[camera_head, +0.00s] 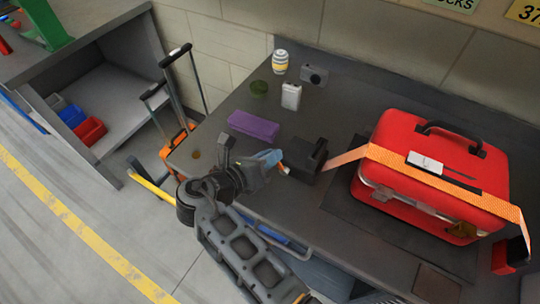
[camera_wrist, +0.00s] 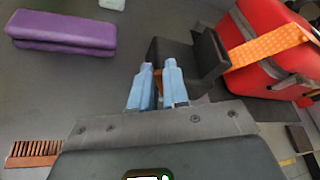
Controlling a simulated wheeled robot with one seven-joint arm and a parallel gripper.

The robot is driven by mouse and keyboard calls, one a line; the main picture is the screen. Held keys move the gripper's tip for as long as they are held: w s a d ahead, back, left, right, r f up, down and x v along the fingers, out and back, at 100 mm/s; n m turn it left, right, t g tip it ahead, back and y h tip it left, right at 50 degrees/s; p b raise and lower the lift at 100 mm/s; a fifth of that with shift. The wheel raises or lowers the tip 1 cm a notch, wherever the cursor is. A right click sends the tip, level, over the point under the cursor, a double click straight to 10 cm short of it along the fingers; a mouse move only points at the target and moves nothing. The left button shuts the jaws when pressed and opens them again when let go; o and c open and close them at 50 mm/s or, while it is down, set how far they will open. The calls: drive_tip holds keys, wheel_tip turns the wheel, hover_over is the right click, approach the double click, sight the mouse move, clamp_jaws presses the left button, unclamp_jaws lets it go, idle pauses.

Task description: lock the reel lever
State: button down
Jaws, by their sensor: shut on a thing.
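The strap reel (camera_head: 305,158) is a dark block on the bench, left of the red case (camera_head: 433,165). An orange strap (camera_head: 380,153) runs from the reel over the case; in the wrist view the reel (camera_wrist: 209,56) stands just beyond my fingers. My gripper (camera_head: 276,160) has pale blue fingers and is at the reel's left side. In the wrist view its fingertips (camera_wrist: 160,68) are close together, with a small orange piece, apparently the reel lever (camera_wrist: 166,89), between them. The fingers hide most of the lever, so its angle cannot be told.
A purple block (camera_head: 253,127) lies left of the reel.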

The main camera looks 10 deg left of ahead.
drive_tip(key=c, duration=1.4)
unclamp_jaws()
drive_tip(key=v, duration=0.8)
drive_tip(key=shift+b, duration=0.35)
